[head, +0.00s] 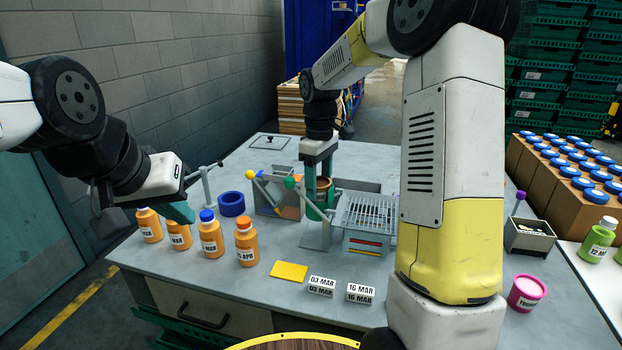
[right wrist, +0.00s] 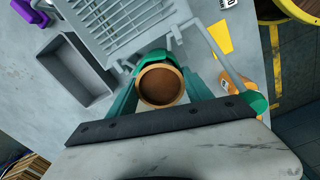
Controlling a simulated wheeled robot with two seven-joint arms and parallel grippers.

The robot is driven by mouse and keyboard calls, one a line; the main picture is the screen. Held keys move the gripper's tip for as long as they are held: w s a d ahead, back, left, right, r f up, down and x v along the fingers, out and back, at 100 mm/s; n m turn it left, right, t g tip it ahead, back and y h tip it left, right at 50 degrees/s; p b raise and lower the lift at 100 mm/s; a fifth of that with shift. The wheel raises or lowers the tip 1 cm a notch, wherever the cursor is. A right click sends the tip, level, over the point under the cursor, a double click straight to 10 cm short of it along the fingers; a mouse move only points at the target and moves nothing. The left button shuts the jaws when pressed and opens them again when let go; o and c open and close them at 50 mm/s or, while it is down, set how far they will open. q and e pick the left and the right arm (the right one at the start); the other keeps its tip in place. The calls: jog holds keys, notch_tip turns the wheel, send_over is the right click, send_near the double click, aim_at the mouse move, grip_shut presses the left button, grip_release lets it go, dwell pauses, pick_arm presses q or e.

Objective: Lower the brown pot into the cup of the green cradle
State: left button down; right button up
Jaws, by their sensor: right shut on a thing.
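The brown pot (right wrist: 160,85) is round and open-topped, with brown contents, and sits between my right gripper's two green fingers in the right wrist view. In the head view the pot (head: 324,184) shows at the green cradle (head: 316,212). My right gripper (head: 318,180) points down and is shut on the pot. A green curved edge of the cradle (right wrist: 151,56) shows just past the pot's rim; the fingers hide how deep the pot sits. My left gripper (head: 180,211) is over the table's left side, away from the pot; its jaw gap is not clear.
A grey wire rack (head: 370,213) stands right of the cradle, and a grey box with a lever (head: 275,198) stands left. Orange bottles (head: 246,243), a blue ring (head: 231,204), a yellow card (head: 289,271) and date blocks (head: 321,286) lie around the front and left.

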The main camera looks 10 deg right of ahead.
jog(key=shift+f, duration=0.45)
dwell(0.3)
jog(key=o, duration=1.6)
jog(key=shift+c, duration=0.2)
jog(key=shift+r, duration=0.1)
